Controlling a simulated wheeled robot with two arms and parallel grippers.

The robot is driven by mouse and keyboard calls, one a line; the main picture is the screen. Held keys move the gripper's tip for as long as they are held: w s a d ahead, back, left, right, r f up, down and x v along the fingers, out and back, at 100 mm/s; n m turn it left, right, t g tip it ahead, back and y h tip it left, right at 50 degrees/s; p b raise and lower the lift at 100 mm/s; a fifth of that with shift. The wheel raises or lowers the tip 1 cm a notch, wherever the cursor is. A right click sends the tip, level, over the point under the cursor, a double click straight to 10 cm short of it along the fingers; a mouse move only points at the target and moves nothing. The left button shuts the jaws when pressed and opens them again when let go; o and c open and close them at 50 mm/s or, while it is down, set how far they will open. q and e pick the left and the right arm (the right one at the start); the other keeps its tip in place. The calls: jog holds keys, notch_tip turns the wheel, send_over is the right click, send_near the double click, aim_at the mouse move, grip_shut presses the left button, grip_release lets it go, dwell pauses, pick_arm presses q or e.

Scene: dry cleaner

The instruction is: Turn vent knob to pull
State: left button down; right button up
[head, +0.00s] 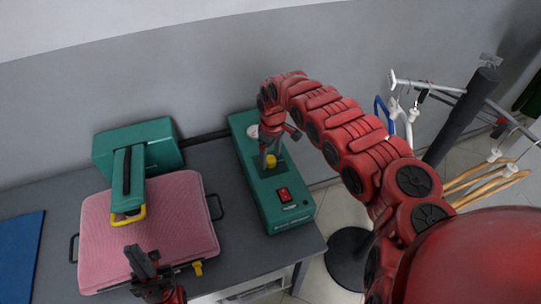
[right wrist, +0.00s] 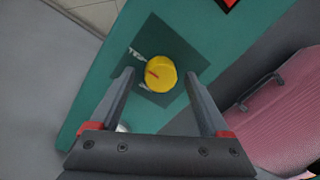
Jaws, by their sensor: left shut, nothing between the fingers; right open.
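The yellow vent knob (head: 271,161) sits on a dark square plate on top of the green control box (head: 292,222). In the right wrist view the knob (right wrist: 163,70) is round, with a short red mark on its face. White lettering beside it is partly visible but too small to read. My right gripper (head: 268,148) is over the knob, pointing down. In the right wrist view its open fingers (right wrist: 158,76) appear on either side of the knob; contact cannot be told. My left gripper (head: 142,256) is shut and empty, at the front of the pink pressing pad.
The pink pad (head: 150,240) has a green press head with a yellow handle (head: 128,217) above it. A red switch (head: 284,195) is on the control box. A blue mat (head: 18,255) lies at left. A garment rail (head: 440,90) with hangers stands at right.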

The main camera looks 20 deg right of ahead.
aim_at(273, 157)
notch_tip(273, 157, up, 17)
jog(key=b, duration=0.4)
jog(key=shift+w+d+r, duration=0.2)
jog(key=shift+w+d, duration=0.05)
jog(key=shift+d, duration=0.2)
